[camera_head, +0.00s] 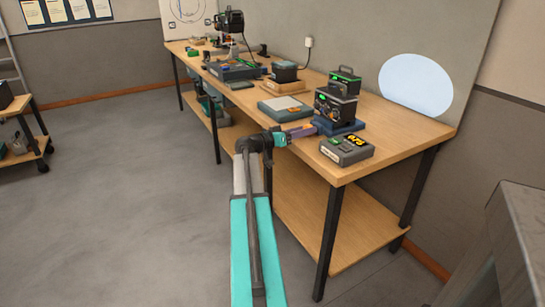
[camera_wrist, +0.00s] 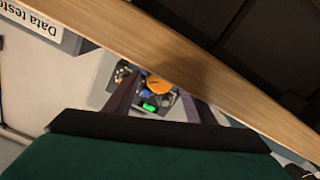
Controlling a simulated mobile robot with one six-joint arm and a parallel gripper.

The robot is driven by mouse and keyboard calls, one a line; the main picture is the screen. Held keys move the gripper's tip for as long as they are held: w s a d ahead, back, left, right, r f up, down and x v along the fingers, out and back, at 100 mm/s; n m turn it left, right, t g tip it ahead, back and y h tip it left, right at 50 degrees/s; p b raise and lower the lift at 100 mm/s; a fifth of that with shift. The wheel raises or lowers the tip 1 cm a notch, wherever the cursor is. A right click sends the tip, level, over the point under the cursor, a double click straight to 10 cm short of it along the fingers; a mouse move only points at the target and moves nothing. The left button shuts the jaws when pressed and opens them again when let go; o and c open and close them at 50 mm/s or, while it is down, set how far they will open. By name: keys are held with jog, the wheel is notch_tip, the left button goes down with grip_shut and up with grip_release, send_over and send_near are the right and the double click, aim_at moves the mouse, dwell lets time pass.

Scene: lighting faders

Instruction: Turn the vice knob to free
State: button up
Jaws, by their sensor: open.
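I cannot pick out the vice or its knob for certain in either view. My gripper (camera_head: 314,129) is at the front edge of the workbench (camera_head: 385,150), just left of a black stacked device (camera_head: 336,106) on a blue base (camera_head: 340,128). In the wrist view my gripper (camera_wrist: 160,86) shows two dark fingers spread apart with nothing clearly held. Beyond them, a round orange part (camera_wrist: 158,85) and a lit green patch (camera_wrist: 150,107) show on dark equipment. Whether the fingers touch anything is unclear.
A grey box with yellow digits (camera_head: 347,148) stands at the near bench corner. A box labelled "Data tester" (camera_wrist: 35,25) shows in the wrist view. A flat tray (camera_head: 285,108) and several tools stand farther along the bench. The floor to the left (camera_head: 120,180) is clear.

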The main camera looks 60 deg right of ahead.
jog(key=shift+f+m, duration=0.1)
jog(key=shift+m, duration=0.3)
jog(key=shift+m+p, duration=1.4)
jog(key=shift+m, duration=0.3)
jog(key=shift+w+a, duration=0.15)
jog(key=shift+a, duration=0.1)
jog(key=b+v, duration=0.2)
jog(key=v, duration=1.1)
jog(key=w+a+f+n+t+y+p, duration=0.1)
jog(key=w+a+f+n+t+p, duration=0.1)
jog(key=w+a+f+n, duration=0.2)
jog(key=w+a+f+n+t+y+p, duration=0.2)
jog(key=w+a+f+n+p, duration=0.1)
jog(key=a+f, duration=0.7)
jog(key=shift+w+f+n+t+p, duration=0.35)
jog(key=shift+w+f, duration=0.2)
jog(key=shift+f, duration=1.45)
jog(key=shift+d, duration=0.1)
